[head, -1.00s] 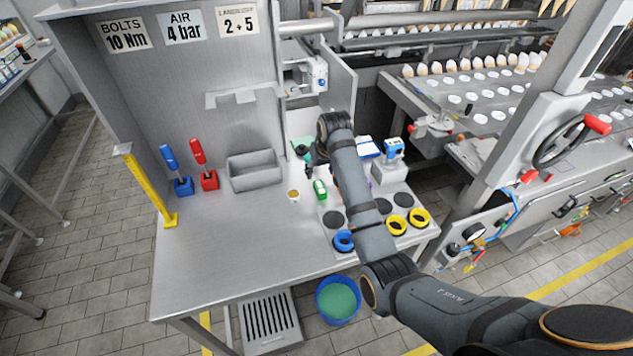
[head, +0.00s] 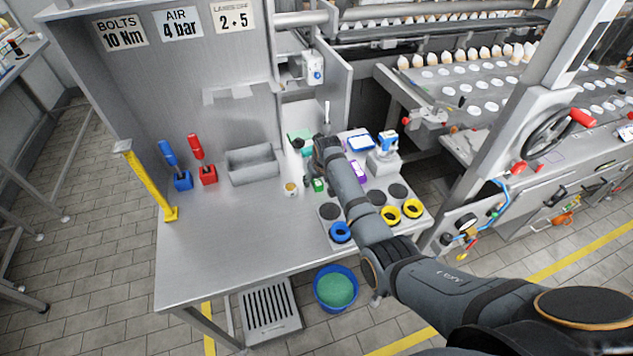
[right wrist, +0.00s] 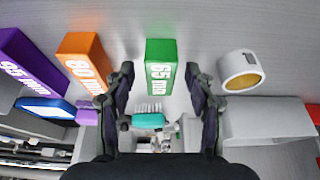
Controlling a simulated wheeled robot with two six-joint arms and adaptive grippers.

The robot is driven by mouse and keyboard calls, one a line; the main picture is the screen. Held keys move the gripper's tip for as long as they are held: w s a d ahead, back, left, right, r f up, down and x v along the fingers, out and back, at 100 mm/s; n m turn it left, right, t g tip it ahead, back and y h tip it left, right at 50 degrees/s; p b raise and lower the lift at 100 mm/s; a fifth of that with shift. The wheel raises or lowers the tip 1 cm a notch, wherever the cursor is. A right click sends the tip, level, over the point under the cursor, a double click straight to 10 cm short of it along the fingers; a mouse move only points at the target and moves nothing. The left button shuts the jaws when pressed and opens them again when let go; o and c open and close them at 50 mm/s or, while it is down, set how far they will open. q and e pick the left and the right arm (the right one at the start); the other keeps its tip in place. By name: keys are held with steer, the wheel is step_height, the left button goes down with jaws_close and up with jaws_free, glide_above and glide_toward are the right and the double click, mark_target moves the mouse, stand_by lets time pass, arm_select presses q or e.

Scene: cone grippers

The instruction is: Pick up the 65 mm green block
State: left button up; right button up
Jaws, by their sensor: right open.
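The green block (right wrist: 161,66), marked 65 mm, lies on the steel bench in the right wrist view. It shows small and partly covered in the head view (head: 318,185). My right gripper (right wrist: 160,70) is open and empty. Its two fingers appear on either side of the green block with a gap on each side; I cannot tell the height between them. In the head view my right gripper (head: 307,170) is mostly hidden by my arm. My left gripper is not in view.
An orange block (right wrist: 83,62) marked 80 mm and a purple block (right wrist: 30,62) lie left of the green one. A white ring-like roll (right wrist: 240,70) lies close on its right. A grey bin (head: 252,165) stands behind; the bench's front left (head: 225,240) is clear.

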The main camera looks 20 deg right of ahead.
steer(key=shift+s+r, duration=0.1)
steer(key=c, duration=0.4)
jaws_close()
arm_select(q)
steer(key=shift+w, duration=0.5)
